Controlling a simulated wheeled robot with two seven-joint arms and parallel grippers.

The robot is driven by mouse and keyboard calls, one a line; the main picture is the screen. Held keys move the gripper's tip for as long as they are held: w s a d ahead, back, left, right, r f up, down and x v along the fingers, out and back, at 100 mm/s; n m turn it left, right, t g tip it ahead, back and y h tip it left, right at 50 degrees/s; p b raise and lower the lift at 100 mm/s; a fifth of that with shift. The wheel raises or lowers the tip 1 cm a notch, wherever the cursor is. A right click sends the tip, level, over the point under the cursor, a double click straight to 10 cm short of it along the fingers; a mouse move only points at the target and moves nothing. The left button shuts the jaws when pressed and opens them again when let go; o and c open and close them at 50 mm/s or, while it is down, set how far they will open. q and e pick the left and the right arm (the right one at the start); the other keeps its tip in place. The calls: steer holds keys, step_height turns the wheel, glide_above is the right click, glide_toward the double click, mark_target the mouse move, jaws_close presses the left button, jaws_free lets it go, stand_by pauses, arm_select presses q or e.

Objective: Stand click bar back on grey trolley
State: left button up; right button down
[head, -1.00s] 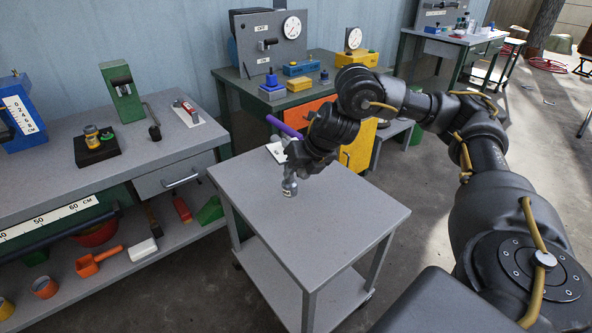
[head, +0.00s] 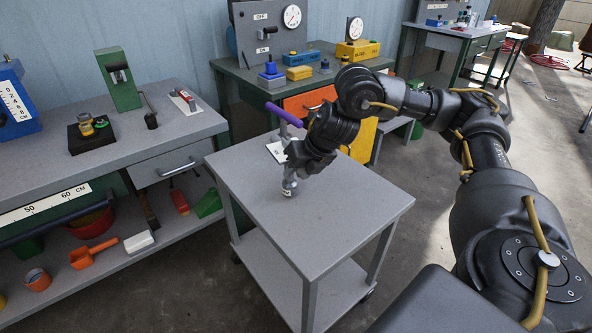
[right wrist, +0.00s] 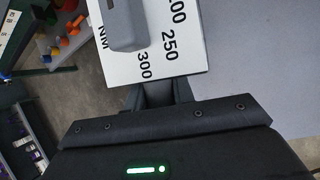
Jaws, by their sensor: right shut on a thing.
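The click bar has a purple handle (head: 284,114) that slants up and left above the grey trolley (head: 345,222). A silver end piece (head: 289,187) shows just below my right gripper (head: 294,160), over the trolley top. I cannot tell whether this end touches the top. My right gripper is shut on the click bar, its fingers partly hidden in the head view. In the right wrist view, a white scale plate (right wrist: 148,62) marked NM, 250 and 300 lies close beyond the fingers (right wrist: 160,95), with a grey block across it. My left gripper is out of view.
A grey bench (head: 165,150) with a drawer stands at the left, holding a green device (head: 118,80). A green table (head: 225,72) with a gauge panel stands behind the trolley. The trolley's front and right top are clear.

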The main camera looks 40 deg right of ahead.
stand_by(0.3)
steer(key=shift+f+b, duration=0.45)
steer(key=shift+f, duration=0.1)
stand_by(0.3)
steer(key=c, duration=1.2)
jaws_free()
steer(key=shift+c, duration=0.2)
steer(key=shift+o, duration=0.7)
